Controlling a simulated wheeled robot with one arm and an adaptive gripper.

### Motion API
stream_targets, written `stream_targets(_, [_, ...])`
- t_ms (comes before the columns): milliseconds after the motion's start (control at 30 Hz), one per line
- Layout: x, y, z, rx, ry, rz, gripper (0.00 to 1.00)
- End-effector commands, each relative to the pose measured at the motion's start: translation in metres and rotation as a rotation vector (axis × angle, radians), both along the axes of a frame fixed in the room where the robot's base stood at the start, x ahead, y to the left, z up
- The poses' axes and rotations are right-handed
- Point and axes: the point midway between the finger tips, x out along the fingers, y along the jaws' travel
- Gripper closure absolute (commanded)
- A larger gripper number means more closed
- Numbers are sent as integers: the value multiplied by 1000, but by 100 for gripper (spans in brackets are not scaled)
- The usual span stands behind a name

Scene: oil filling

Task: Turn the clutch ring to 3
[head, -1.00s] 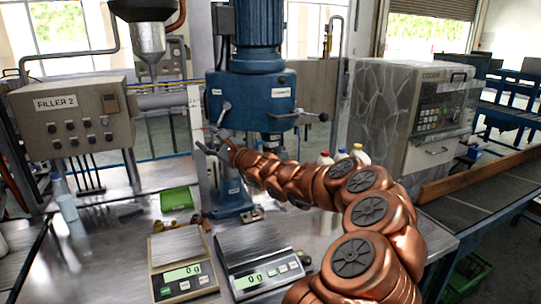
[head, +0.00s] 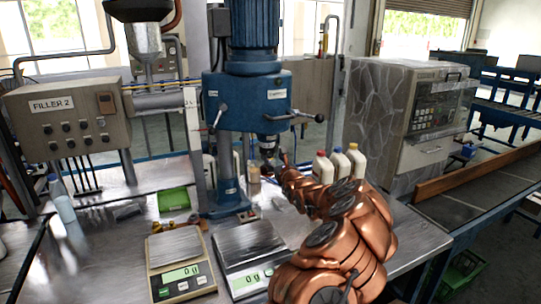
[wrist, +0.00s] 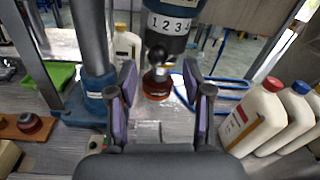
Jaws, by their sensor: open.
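I cannot tell whether either finger touches the chuck. In the head view my arm mostly hides the gripper.
White bottles with red, blue and yellow caps (head: 337,163) stand to the right. Two scales (head: 180,265) (head: 250,245) and a green tray (head: 174,200) occupy the bench.

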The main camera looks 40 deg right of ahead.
Motion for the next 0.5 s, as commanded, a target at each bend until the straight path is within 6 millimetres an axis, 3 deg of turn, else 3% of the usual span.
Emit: stream_targets(500, [35, -15, 1, -2, 2, 1, 50])
